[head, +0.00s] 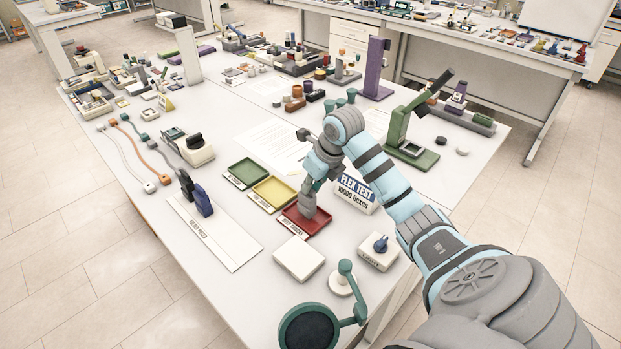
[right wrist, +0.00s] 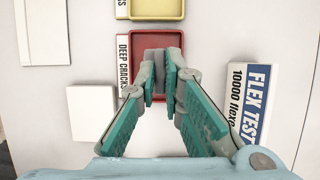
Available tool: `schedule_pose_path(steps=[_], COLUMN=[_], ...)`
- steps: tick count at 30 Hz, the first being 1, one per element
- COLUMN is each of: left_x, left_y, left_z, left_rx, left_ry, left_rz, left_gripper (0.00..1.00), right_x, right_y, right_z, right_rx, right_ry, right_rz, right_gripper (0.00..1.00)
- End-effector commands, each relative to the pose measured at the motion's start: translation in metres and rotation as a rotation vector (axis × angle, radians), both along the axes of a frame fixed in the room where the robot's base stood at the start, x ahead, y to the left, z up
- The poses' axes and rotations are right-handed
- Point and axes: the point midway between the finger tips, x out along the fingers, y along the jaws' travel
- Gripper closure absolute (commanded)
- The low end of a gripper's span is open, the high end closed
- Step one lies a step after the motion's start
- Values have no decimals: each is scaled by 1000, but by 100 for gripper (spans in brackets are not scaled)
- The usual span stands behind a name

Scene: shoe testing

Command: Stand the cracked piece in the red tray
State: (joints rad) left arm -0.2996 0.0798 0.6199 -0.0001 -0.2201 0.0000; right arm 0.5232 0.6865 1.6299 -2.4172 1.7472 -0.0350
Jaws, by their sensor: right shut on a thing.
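The red tray (head: 291,226) lies on the white table, with a label reading "DEEP CRACKS" along one side; it also shows in the right wrist view (right wrist: 127,56). My right gripper (head: 307,208) points down over the red tray, with its fingertips at or just above the tray floor. In the right wrist view the gripper (right wrist: 160,95) is shut on a dark grey piece (right wrist: 160,72), held between its fingertips inside the tray's outline. The piece is mostly hidden by the fingers, so contact with the floor cannot be told. My left gripper is out of view.
A yellow tray (head: 273,191) and a green tray (head: 247,173) lie beside the red one. A "FLEX TEST" box (head: 356,192) stands to its right, and a white block (head: 298,258) lies in front. Dark and blue pieces (head: 203,201) stand on a white board (head: 215,235) at left.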

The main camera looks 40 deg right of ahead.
Motion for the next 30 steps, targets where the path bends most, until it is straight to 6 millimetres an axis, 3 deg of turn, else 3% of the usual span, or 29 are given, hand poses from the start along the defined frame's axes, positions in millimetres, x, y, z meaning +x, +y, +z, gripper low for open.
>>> schedule_pose_path(steps=[17, 18, 22, 30], left_x=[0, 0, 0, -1], left_y=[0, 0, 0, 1], left_z=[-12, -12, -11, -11], left_rx=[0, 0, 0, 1], left_ry=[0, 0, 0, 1], left_rz=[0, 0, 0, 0], left_gripper=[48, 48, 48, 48], right_x=[0, 0, 0, 0], right_y=[0, 0, 0, 0], right_z=[-15, -16, -15, -15], right_rx=[0, 0, 0, 0], right_ry=[0, 0, 0, 0], right_rz=[0, 0, 0, 0], right_gripper=[100, 90, 69, 68])
